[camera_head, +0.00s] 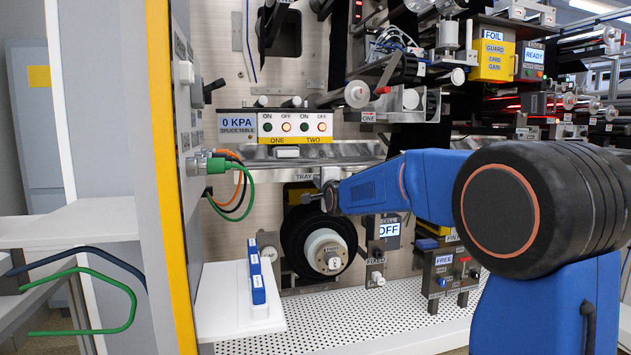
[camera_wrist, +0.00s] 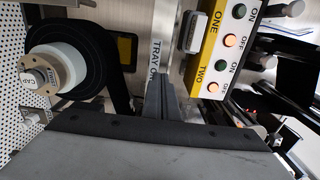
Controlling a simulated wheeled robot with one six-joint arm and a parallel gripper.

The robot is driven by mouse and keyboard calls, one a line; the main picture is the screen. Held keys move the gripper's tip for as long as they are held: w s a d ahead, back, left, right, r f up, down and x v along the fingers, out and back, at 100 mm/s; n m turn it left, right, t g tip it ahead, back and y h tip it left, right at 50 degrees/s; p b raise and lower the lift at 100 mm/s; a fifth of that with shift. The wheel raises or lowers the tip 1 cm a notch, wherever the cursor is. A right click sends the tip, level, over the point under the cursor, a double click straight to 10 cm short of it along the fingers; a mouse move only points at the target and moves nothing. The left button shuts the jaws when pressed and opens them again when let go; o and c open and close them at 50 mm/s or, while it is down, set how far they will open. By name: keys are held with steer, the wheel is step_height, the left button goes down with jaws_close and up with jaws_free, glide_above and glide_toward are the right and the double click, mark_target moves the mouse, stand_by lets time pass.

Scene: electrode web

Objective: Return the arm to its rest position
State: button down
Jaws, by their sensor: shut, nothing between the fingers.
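My blue arm (camera_head: 440,178) reaches in from the right, in front of the machine. My gripper (camera_head: 318,198) is at the arm's left end, just below the metal tray ledge and above the black roll. In the wrist view my gripper (camera_wrist: 163,98) shows as two dark fingers closed together, with nothing held between them. I cannot tell whether the fingertips touch anything.
A black roll (camera_head: 292,245) with a pale core sits below my gripper. The ON/OFF button panel (camera_head: 295,127) is above. A white shelf with blue blocks (camera_head: 256,275) is at lower left. Open perforated deck (camera_head: 370,325) lies in front.

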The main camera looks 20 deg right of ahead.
steer(key=s+f+n+g, duration=0.4)
steer(key=s+f, duration=0.5)
steer(key=s, duration=1)
steer(key=s+d+f+n+g, duration=0.1)
steer(key=s+f+n+g, duration=0.3)
steer(key=s, duration=1.6)
steer(key=s+f+n+g, duration=0.5)
steer(key=s+f+n, duration=0.5)
steer(key=s+f, duration=0.6)
steer(key=s, duration=0.4)
steer(key=shift+d+f, duration=0.15)
steer(key=shift+f, duration=0.1)
steer(key=c, duration=2.5)
jaws_free()
